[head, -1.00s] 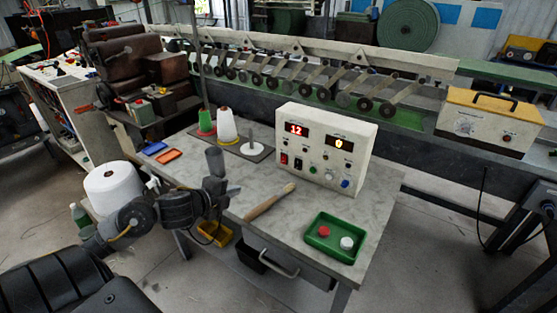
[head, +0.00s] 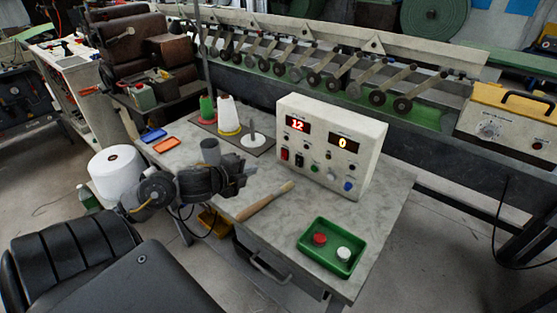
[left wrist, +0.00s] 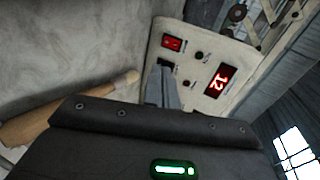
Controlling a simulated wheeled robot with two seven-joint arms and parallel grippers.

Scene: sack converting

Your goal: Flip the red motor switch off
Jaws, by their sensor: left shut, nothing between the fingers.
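The cream control box (head: 333,146) stands on the grey table, its sloped front showing red displays. Its red switch (head: 285,154) is at the lower left of the panel, with a darker switch (head: 300,160) to its right. The left wrist view shows a red rocker (left wrist: 172,44) near the panel edge; I cannot tell which switch it is or its position. My left gripper (head: 240,168) is shut and empty, left of the box. In the left wrist view its fingers (left wrist: 164,82) overlap the panel beside the rocker and hide part of it. Contact is not visible. My right gripper is out of view.
A wooden-handled tool (head: 264,202) lies below the gripper. A green tray (head: 312,262) with a red and a white cap sits at the front right. Thread cones (head: 228,115) stand behind the gripper. Bare tabletop lies between the tool and the box.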

